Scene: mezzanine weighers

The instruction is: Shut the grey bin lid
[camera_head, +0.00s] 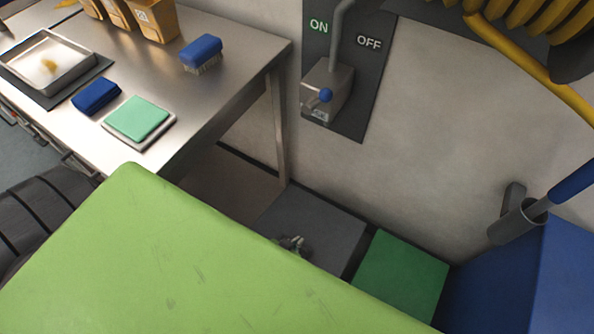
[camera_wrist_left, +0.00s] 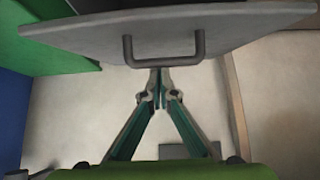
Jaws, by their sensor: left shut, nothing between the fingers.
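The grey bin lid (camera_head: 318,222) shows in the head view as a flat grey panel low by the wall, left of a green lid. In the left wrist view the grey lid (camera_wrist_left: 230,30) crosses the top, with a dark U-shaped handle (camera_wrist_left: 165,48) on it. My left gripper (camera_wrist_left: 160,86) is shut and empty, its tips just below the handle in that picture; I cannot tell whether they touch. In the head view the left gripper (camera_head: 293,244) shows small in front of the grey panel. How far the lid stands open is unclear. My right gripper is out of view.
A green lid (camera_head: 403,276) and a blue bin (camera_head: 500,275) stand to the right. A wall switch panel (camera_head: 345,80) is above. My light green arm cover hides much of the foreground.

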